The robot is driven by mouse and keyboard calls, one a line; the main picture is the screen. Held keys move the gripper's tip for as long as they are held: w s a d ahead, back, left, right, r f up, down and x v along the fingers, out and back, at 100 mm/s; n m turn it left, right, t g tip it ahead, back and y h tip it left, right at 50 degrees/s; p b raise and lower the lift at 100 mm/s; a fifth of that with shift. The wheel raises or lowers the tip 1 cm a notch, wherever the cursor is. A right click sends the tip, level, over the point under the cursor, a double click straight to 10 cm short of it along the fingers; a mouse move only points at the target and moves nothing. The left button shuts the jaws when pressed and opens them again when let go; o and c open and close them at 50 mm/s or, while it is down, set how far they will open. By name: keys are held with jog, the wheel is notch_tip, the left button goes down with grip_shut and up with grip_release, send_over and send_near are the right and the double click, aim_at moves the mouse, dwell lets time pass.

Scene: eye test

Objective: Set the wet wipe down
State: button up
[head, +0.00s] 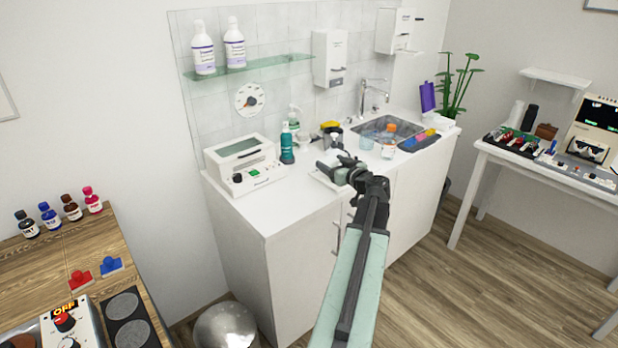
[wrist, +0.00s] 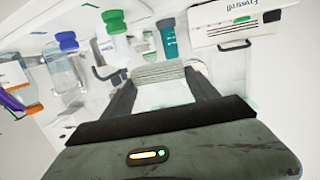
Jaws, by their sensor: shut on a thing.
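My gripper (head: 336,168) is over the front part of the white counter (head: 290,203), in front of the sink-side items. In the wrist view my gripper (wrist: 160,88) is shut on a pale, folded, ribbed piece, the wet wipe (wrist: 158,72), which spans between the two fingers. In the head view the wipe cannot be told apart from the white surfaces around the gripper. How high the wipe is above the counter is unclear.
A white device (head: 240,166) and a teal bottle (head: 287,146) stand left of my gripper. A sink (head: 405,128), clear containers and a plant (head: 458,85) are to the right. The counter's front left is bare. A wooden table (head: 40,262) stands at left.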

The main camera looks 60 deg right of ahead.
jog(key=s+f+b, duration=0.3)
jog(key=s+f, duration=0.2)
jog(key=s, duration=0.1)
jog(key=b, duration=0.1)
send_over(304, 188)
jog(key=shift+a+f, duration=0.1)
jog(key=shift+f, duration=0.55)
notch_tip(304, 188, down, 4)
jog(key=b, duration=0.4)
jog(key=shift+r, duration=0.25)
jog(key=shift+f, duration=0.2)
jog(key=o, duration=1.3)
jog(key=shift+o, duration=0.2)
jog(key=shift+r, duration=0.1)
